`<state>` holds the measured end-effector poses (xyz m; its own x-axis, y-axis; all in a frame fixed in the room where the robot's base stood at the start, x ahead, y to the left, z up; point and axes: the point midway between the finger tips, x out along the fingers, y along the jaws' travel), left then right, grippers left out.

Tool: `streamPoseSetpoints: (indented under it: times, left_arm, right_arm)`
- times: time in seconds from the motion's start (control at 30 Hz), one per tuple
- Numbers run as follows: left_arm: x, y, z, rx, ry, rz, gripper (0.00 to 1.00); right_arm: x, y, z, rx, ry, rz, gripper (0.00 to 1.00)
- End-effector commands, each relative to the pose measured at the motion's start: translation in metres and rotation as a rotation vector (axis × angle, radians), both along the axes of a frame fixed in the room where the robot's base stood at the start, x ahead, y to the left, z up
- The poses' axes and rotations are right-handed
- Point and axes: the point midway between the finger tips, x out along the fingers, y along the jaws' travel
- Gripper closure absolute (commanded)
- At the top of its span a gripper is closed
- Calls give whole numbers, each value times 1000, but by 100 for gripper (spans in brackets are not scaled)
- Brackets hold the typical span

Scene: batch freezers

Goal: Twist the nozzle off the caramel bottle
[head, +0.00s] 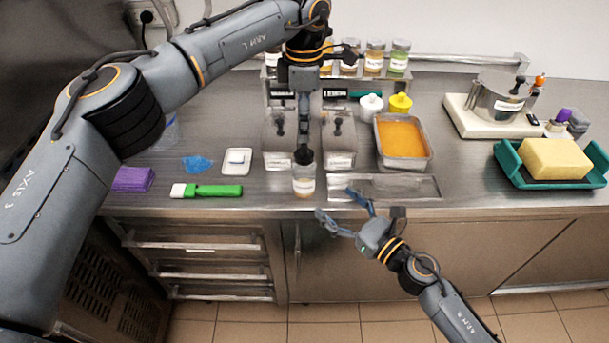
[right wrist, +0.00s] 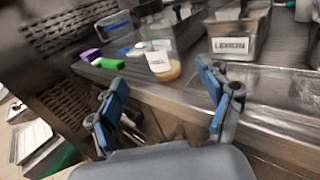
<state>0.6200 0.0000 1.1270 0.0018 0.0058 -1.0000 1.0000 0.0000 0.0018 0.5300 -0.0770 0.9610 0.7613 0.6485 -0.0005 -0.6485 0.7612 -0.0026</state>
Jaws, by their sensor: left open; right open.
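A small clear bottle (head: 304,187) with a pale label and amber contents stands upright near the counter's front edge. I take it for the caramel bottle, but its label is too small to read. It also shows in the right wrist view (right wrist: 160,62). My left gripper (head: 304,150) points straight down at the bottle's top and is open. Its dark parts cover the top, so I cannot make out the nozzle or whether they touch. My right gripper (head: 336,203) is open and empty, low in front of the counter edge and right of the bottle. The bottle is beyond its spread blue fingers.
Two lidded metal containers (head: 340,150) stand close behind the bottle. A clear shallow tray (head: 390,188) and an orange-filled pan (head: 402,158) lie right. A green-and-white tool (head: 212,190) and a white dish (head: 237,168) lie left.

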Motion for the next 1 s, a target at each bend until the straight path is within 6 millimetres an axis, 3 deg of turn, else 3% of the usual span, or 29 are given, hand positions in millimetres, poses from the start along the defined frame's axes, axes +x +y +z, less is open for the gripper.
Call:
streamPoseSetpoints:
  times: [0.53, 0.7, 1.0]
  left_arm:
    - [0, -1, 0, -5, 1, 0, 39]
    - [0, -1, 0, -5, 1, 0, 39]
    - [0, -1, 0, -5, 1, 0, 39]
  right_arm:
    - [78, 66, 2, 4, 0, -2, 21]
    - [89, 75, 1, 3, 0, -2, 21]
    - [92, 78, 1, 3, 1, -1, 21]
